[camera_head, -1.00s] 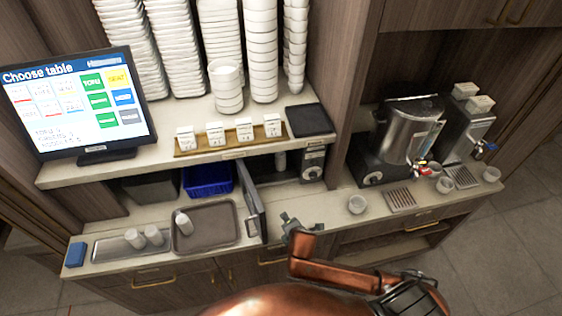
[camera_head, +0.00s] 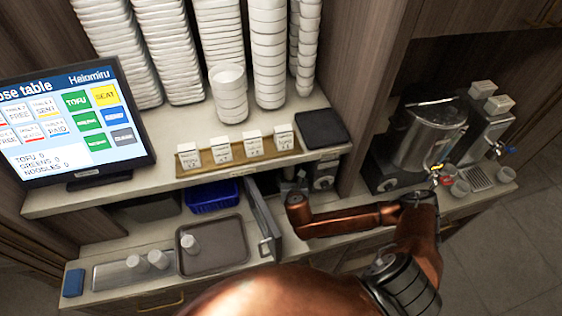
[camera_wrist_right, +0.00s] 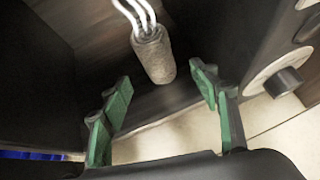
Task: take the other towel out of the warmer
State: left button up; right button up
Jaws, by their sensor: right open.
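The warmer (camera_head: 325,172) sits under the shelf with its dark door (camera_head: 265,222) swung open to the left. In the right wrist view, a grey-beige rolled towel (camera_wrist_right: 153,55) is ahead inside the warmer, beside pale curved lines that I cannot identify. My right gripper (camera_wrist_right: 163,105) is open, with its green fingers apart and the towel just beyond the gap between their tips; nothing is between them. In the head view my right arm reaches into the warmer and the gripper is mostly hidden. My left gripper is not in view.
A brown tray (camera_head: 225,262) holds one white roll-like cylinder (camera_head: 190,244). A metal tray (camera_head: 105,278) left of it holds two more. A blue bin (camera_head: 212,196) stands behind. The shelf edge hangs over the warmer. Drink dispensers (camera_head: 425,135) stand at right.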

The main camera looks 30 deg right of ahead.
aim_at(290, 173)
jog(key=shift+w+d+f, duration=0.1)
jog(key=shift+w+d, duration=0.25)
jog(key=shift+w, duration=0.05)
jog(key=shift+w+d+f, duration=0.2)
jog(key=shift+w+d, duration=0.05)
jog(key=x, duration=0.2)
jog(key=shift+w+a+f, duration=0.1)
jog(key=shift+w+a, duration=0.05)
jog(key=shift+w, duration=0.2)
jog(key=x, duration=0.2)
jog(key=shift+w+f, duration=0.2)
jog(key=shift+w, duration=0.1)
jog(key=shift+w+f, duration=0.2)
jog(key=shift+w+d+f, duration=0.1)
jog(key=shift+d, duration=0.15)
jog(key=c, duration=1.3)
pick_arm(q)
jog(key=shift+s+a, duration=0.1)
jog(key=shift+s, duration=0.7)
pick_arm(e)
jog(key=shift+o, duration=0.2)
